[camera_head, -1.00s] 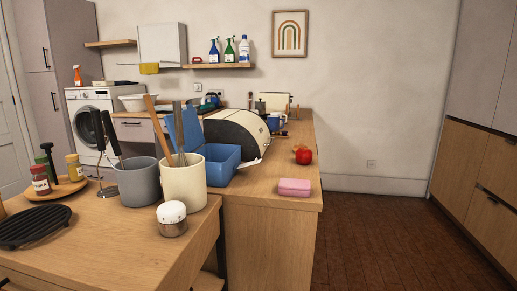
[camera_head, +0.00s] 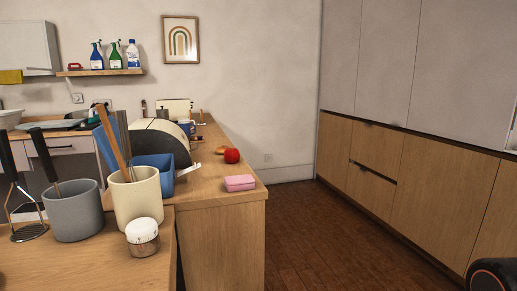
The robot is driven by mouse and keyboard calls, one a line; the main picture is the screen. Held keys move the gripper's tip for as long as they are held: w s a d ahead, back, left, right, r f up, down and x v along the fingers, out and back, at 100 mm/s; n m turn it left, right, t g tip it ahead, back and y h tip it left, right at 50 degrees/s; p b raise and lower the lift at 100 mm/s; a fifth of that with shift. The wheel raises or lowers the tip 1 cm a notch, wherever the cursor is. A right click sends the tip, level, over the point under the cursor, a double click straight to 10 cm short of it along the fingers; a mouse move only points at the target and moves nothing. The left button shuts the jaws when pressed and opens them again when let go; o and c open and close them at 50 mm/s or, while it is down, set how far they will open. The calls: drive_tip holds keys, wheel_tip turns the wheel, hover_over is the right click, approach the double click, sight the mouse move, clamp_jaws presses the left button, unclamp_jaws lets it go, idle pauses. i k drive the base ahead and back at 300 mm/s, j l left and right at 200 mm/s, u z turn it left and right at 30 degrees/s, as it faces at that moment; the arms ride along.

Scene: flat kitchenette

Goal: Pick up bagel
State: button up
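A small tan-brown thing (camera_head: 220,150) lies on the far counter, just behind and left of a red round fruit or vegetable (camera_head: 232,156). It may be the bagel, but it is too small and partly covered to tell. No other bagel shows clearly. My gripper is not in view. A dark rounded part with a red ring, probably of my arm, shows at the lower right corner.
A pink block (camera_head: 240,183) lies near the counter's front corner. A cream utensil crock (camera_head: 137,198), a grey utensil pot (camera_head: 75,211) and a white-topped timer (camera_head: 142,237) stand on the near table. Open wooden floor (camera_head: 315,235) lies between the counter and the right-hand cabinets (camera_head: 425,180).

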sight(221, 150)
drive_tip(key=u, duration=0.75)
drive_tip(key=i+l, duration=0.25)
drive_tip(key=l, duration=0.15)
drive_tip(key=i+l, duration=0.45)
drive_tip(key=l, duration=0.3)
drive_tip(key=i+l+u, duration=0.1)
drive_tip(key=i+l, duration=0.25)
drive_tip(key=l, duration=0.3)
drive_tip(key=i+l+u, duration=0.15)
drive_tip(key=l, duration=0.2)
drive_tip(key=i+l+u, duration=0.1)
drive_tip(key=l, duration=0.25)
drive_tip(key=i+l, duration=0.2)
drive_tip(key=l, duration=0.15)
drive_tip(key=i+l+u, duration=0.15)
drive_tip(key=l, duration=0.2)
